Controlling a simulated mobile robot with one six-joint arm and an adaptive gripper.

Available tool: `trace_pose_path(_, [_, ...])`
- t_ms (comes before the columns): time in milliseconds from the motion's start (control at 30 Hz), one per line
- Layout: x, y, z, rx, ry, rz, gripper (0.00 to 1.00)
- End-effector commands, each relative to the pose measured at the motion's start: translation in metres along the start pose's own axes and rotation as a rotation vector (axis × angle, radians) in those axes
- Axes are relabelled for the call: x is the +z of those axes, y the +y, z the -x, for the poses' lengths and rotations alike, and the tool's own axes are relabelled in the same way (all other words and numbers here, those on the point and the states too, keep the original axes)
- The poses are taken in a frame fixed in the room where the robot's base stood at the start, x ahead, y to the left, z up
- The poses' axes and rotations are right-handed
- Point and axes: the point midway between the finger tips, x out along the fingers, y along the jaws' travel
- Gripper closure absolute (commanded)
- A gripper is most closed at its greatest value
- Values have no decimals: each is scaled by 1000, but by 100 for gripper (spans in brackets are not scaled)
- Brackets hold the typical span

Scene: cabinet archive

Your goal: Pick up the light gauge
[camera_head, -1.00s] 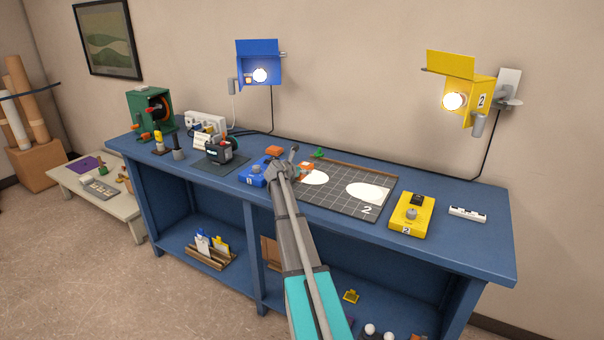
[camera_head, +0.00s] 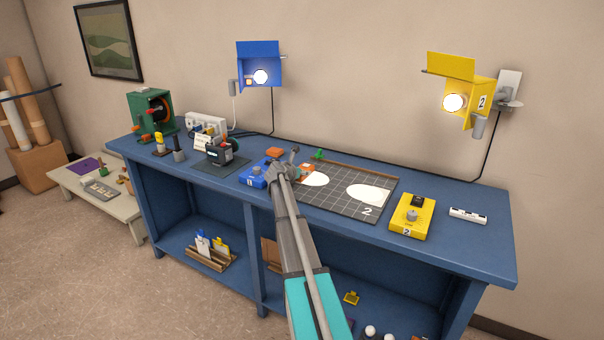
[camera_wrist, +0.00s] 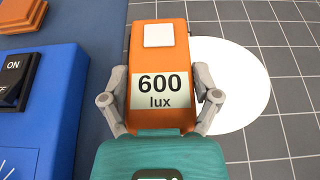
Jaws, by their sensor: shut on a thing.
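The light gauge (camera_wrist: 178,48) is an orange block with a white square sensor near its far end and a label reading 600 lux. My gripper (camera_wrist: 158,78) is shut on it, one finger against each long side. In the head view, the gauge (camera_head: 306,170) shows as a bit of orange just right of my gripper (camera_head: 287,163), partly hidden by the arm. It is over the bench at the left end of the dark gridded mat (camera_head: 345,178), beside a bright round light spot. I cannot tell whether it touches the surface.
A blue switch box (camera_wrist: 38,105) lies close to the left of the gauge, with another orange piece (camera_head: 274,151) behind it. A yellow box (camera_head: 411,217) stands right of the mat. A blue lamp (camera_head: 259,67) and a yellow lamp (camera_head: 468,96) are lit on the wall.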

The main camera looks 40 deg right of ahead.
Motion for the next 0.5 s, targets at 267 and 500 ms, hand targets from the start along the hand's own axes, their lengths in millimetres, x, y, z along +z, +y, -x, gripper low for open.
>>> trace_pose_path(267, [4, 0, 1, 0, 0, 0, 78])
trace_pose_path(500, [16, 0, 6, 0, 0, 0, 78])
